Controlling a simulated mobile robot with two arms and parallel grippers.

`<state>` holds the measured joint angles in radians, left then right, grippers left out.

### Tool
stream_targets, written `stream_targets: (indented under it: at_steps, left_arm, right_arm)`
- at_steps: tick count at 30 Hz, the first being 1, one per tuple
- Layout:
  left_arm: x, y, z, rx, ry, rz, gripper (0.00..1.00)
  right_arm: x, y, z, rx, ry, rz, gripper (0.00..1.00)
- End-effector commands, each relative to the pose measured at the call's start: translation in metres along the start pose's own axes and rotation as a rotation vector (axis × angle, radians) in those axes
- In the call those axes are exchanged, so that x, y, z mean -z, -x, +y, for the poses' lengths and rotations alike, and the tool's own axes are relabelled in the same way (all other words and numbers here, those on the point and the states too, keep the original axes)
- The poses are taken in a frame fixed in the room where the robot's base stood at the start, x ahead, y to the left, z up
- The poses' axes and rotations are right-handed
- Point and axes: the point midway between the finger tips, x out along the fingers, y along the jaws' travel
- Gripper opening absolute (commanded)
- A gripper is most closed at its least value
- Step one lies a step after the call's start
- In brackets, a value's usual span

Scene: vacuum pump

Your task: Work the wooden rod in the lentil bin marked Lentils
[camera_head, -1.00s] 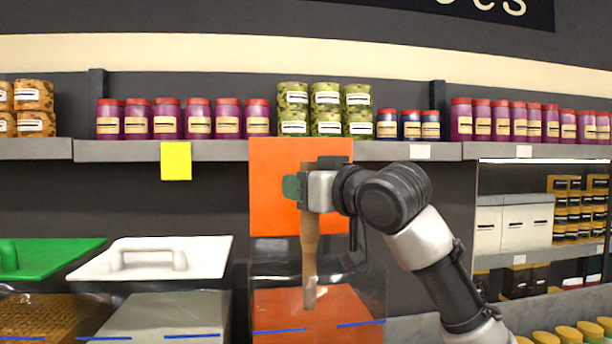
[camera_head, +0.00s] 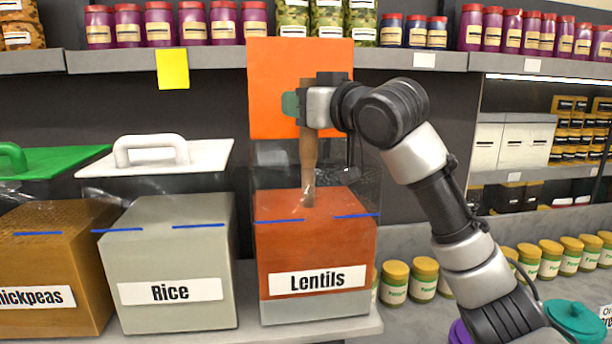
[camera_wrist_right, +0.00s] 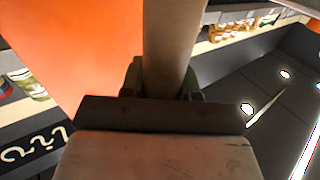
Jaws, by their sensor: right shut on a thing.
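The lentil bin (camera_head: 318,246) is a clear box filled with orange-red lentils, with a white "Lentils" label on its front. Its orange lid (camera_head: 273,75) stands upright behind it, so the top is open. My right gripper (camera_head: 306,108) is above the bin, shut on the wooden rod (camera_head: 308,158). The rod hangs nearly upright, its lower end inside the clear upper part of the bin, at about the level of the lentils. I cannot tell if it touches them. In the right wrist view, the rod (camera_wrist_right: 168,45) runs between the jaws. My left gripper is not in view.
A rice bin (camera_head: 170,255) with a white lid (camera_head: 155,158) and a chickpeas bin (camera_head: 50,262) stand at the left. A shelf (camera_head: 160,58) with jars runs behind. Yellow-lidded jars (camera_head: 424,279) stand at the right.

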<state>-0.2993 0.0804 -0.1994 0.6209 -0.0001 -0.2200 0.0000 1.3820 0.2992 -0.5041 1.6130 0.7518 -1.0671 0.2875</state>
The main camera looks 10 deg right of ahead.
Motion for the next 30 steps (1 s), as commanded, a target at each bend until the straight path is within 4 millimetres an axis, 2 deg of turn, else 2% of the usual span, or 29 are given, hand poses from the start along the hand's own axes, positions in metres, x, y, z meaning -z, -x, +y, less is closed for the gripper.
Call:
stream_targets:
  at_steps: [14, 30]
  left_arm:
    - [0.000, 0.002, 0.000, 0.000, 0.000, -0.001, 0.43]
    - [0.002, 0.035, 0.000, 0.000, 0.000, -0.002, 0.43]
  right_arm:
    - [0.002, 0.000, 0.000, 0.000, 0.000, 0.001, 0.00]
    - [0.039, 0.002, 0.000, 0.000, 0.001, 0.001, 0.00]
